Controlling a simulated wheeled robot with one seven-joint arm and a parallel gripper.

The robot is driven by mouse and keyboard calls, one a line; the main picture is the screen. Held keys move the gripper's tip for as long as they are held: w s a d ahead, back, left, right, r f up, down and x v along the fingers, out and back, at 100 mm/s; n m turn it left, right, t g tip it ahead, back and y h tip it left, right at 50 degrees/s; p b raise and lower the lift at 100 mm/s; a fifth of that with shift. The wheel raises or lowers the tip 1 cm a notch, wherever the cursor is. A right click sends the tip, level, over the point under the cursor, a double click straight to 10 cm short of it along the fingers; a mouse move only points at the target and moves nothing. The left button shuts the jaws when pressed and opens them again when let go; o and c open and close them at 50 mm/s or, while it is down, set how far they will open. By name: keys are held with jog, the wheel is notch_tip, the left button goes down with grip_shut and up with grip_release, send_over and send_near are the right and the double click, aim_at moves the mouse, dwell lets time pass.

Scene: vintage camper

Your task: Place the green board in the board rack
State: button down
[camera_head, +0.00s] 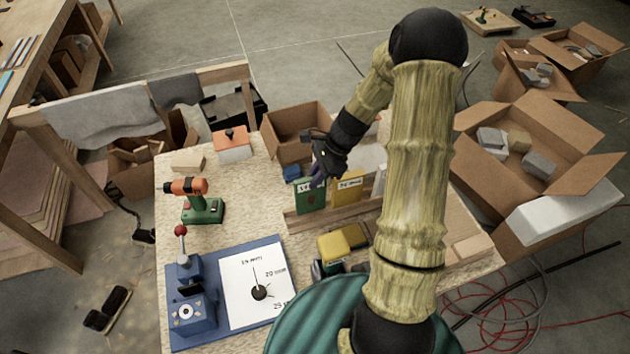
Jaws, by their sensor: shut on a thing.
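The green board (310,198) stands upright with its marked face toward the camera. My gripper (317,178) is shut on its upper edge from above. The board is at the left end of the wooden board rack (330,219), its lower edge close to the rack's front rail. I cannot tell whether it rests in a slot or hangs just above. A yellow board (347,188) stands in the rack to its right, and a white board (379,181) stands farther right, partly hidden by my arm.
An open cardboard box (296,122) stands behind the rack. A yellow object (333,247) sits in front.

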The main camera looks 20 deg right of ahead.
notch_tip(320, 180, down, 2)
jog(key=shift+s+d+f, duration=0.1)
jog(key=shift+f, duration=0.3)
jog(key=c, duration=1.4)
grip_release()
jog(key=shift+c, duration=0.2)
jog(key=b+v, duration=0.3)
jog(key=v, duration=0.9)
jog(key=shift+r, duration=0.25)
